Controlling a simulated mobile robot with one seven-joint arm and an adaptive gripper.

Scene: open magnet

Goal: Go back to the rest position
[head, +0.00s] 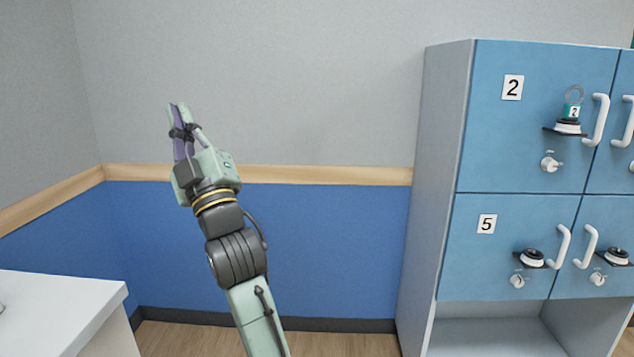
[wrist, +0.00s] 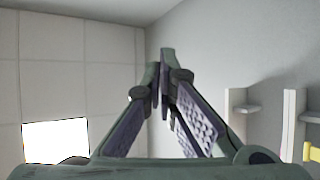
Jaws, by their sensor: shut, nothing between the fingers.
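My gripper (head: 179,108) is raised in front of the grey upper wall in the head view, left of the lockers, with its fingers pointing up. Its fingers are closed together with nothing between them. In the wrist view the fingertips (wrist: 166,55) meet near the middle of the picture, against a pale ceiling and wall. My gripper touches nothing in either view.
Blue lockers (head: 520,120) numbered 2 and 5 stand at the right, with white handles and small black-and-white pieces on ledges. A white counter (head: 60,300) is at the lower left. Open space lies between my arm and the lockers. A bright ceiling panel (wrist: 56,140) shows in the wrist view.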

